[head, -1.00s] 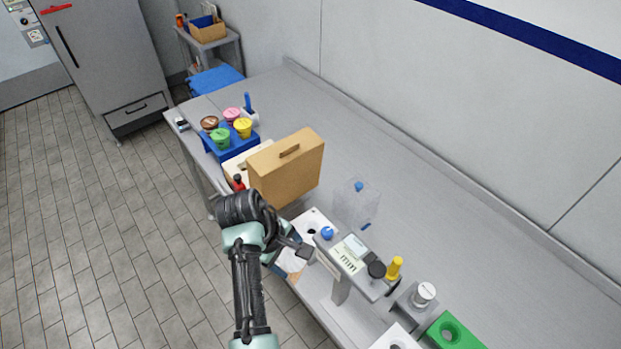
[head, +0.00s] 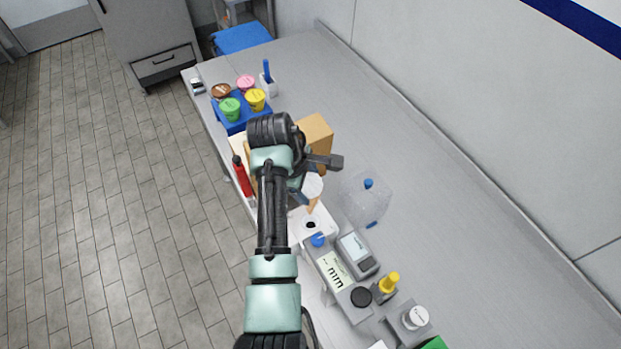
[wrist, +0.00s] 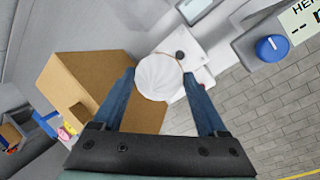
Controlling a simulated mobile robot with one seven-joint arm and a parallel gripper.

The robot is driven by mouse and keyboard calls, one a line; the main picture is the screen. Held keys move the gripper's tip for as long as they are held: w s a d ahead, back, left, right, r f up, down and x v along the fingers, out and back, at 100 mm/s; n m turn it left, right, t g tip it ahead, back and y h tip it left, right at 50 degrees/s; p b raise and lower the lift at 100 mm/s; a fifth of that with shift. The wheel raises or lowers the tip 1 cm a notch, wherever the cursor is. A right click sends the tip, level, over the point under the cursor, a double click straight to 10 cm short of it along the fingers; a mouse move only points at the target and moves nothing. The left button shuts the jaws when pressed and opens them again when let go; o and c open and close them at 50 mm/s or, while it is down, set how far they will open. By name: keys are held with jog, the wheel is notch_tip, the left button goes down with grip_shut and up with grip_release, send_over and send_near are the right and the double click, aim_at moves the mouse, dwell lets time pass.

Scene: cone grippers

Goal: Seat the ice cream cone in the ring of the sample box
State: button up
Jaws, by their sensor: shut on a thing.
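My gripper (head: 318,176) is shut on the ice cream cone (head: 313,187), which has a white swirled top and a tan cone pointing down. In the wrist view the white top (wrist: 158,76) sits between the two blue fingers. The cone hangs above a white box (head: 325,218) with a round dark opening (head: 310,224), its tip close to that opening in the head view. The opening also shows in the wrist view (wrist: 180,55), just beyond the white top. I cannot tell whether the tip is inside it.
A tan box (head: 317,130) stands behind my gripper. A clear container (head: 368,203) stands to the right. A grey device with a display (head: 355,247) and a blue knob (head: 318,240) is in front. Coloured cups in a blue rack (head: 240,118) stand at the back. The counter's right side is clear.

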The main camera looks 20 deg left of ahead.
aim_at(309, 209)
jog(key=x, duration=0.1)
jog(key=b+x, duration=0.2)
jog(key=shift+s+a+f, duration=0.1)
jog(key=shift+s+a, duration=0.1)
jog(key=shift+s, duration=0.05)
jog(key=shift+s+f+b, duration=0.15)
jog(key=shift+f+b, duration=0.4)
jog(key=shift+b, duration=0.2)
notch_tip(309, 209, down, 3)
jog(key=shift+r+b, duration=0.2)
jog(key=shift+b, duration=0.55)
jog(key=shift+f+b, duration=0.45)
jog(key=shift+f, duration=0.4)
jog(key=shift+f+b, duration=0.95)
jog(key=shift+f, duration=0.8)
jog(key=o, duration=0.9)
jog(key=b+v, duration=0.2)
jog(key=v, duration=1.1)
